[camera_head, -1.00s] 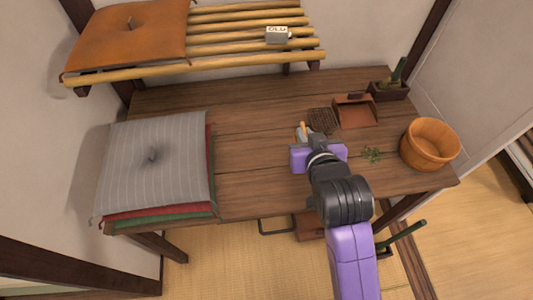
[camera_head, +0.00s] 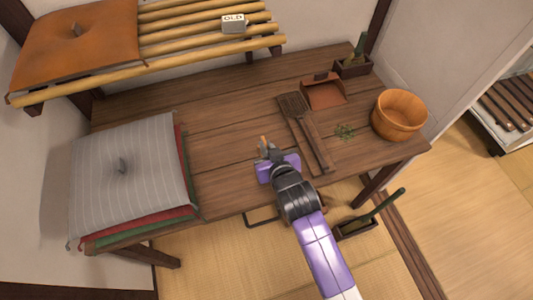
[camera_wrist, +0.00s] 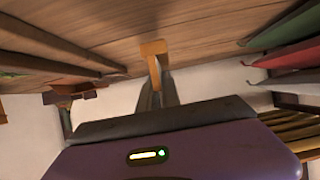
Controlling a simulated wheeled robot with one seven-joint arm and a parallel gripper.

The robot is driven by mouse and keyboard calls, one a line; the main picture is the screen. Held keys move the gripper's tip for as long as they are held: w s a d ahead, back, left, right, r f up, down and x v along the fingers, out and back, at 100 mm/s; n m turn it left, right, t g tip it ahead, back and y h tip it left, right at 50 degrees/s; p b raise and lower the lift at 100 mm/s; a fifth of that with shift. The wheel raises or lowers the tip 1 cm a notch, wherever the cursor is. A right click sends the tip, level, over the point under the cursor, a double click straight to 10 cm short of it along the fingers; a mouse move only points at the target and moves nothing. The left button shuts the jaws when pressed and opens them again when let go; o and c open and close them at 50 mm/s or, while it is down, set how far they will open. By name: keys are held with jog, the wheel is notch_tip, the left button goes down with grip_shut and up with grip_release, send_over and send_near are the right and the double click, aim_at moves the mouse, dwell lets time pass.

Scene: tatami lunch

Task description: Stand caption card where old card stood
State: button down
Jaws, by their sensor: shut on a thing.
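The old card (camera_head: 233,22), a small white block lettered OLD, stands on the slatted shelf at the top of the head view. My gripper (camera_head: 264,148) is above the front middle of the table, shut on a small tan piece (camera_head: 264,139). In the wrist view the tan piece (camera_wrist: 153,48) sticks out between the fingers (camera_wrist: 156,84); I cannot tell whether it is the caption card, and no lettering shows on it. The gripper is apart from the old card, below and in front of the shelf (camera_head: 200,50).
Left on the table (camera_head: 230,95) are stacked cushions (camera_head: 130,185). An orange cushion (camera_head: 85,50) covers the shelf's left end.

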jog(key=shift+f, duration=2.05)
jog(key=shift+f+b, duration=0.15)
jog(key=shift+b, duration=0.15)
jog(key=c, duration=1.6)
grip_release()
jog(key=shift+o, duration=0.2)
jog(key=shift+s+r, duration=0.2)
jog(key=shift+r, duration=0.05)
jog(key=v, duration=1.1)
jog(key=shift+s+r+p, duration=0.15)
jog(key=shift+s+p, duration=0.1)
jog(key=shift+p, duration=0.05)
jog(key=shift+d, duration=0.1)
